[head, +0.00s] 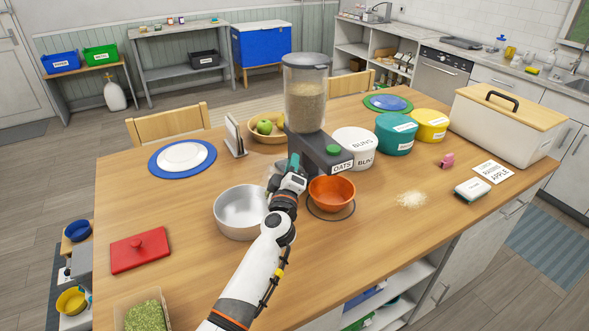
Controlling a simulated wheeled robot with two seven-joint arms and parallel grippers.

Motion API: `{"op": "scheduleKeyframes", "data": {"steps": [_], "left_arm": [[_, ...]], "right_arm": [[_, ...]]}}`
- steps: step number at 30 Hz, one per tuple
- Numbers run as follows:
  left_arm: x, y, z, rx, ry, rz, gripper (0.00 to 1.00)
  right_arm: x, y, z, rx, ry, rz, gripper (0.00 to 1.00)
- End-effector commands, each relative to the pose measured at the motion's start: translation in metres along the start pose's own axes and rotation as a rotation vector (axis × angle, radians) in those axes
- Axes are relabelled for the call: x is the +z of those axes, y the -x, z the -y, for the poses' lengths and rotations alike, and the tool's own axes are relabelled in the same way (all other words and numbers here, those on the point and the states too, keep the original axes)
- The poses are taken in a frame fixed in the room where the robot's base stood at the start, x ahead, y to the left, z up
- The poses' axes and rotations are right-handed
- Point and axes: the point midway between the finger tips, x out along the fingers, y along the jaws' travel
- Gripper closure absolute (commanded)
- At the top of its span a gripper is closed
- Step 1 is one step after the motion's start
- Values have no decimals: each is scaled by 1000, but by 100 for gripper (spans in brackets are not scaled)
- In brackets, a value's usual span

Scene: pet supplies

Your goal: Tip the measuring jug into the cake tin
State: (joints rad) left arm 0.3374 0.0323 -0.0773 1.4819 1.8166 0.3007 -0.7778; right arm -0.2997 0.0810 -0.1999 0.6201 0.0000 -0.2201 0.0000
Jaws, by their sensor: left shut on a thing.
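The cake tin (239,213) is a round silver tin, upright on the wooden table left of my forearm. My left gripper (293,165) is past the tin's far right side, in front of the oats dispenser. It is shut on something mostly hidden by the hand. A faint, pale, clear shape (273,181) just left of the fingers looks like the measuring jug; its tilt and contents cannot be made out. No other jug shows on the table. My right gripper is not in view.
The oats dispenser (305,100) stands behind the hand. An orange bowl (332,192) sits close on the right. A fruit bowl (267,136), buns tub (355,148), red lid (139,250) and spilled oats (411,199) are around.

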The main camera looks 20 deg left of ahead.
Motion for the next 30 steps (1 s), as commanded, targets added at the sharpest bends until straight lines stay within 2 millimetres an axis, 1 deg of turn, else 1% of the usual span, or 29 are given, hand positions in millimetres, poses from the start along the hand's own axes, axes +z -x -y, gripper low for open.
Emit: {"op": "scheduleKeyframes", "data": {"steps": [1,27,30], "left_arm": [[1,0,-1,-3,11,4,100],[23,2,-10,-1,241,50,100],[24,1,-9,-1,236,49,100]], "right_arm": [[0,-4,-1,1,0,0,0],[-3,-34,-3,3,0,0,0],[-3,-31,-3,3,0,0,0]]}}
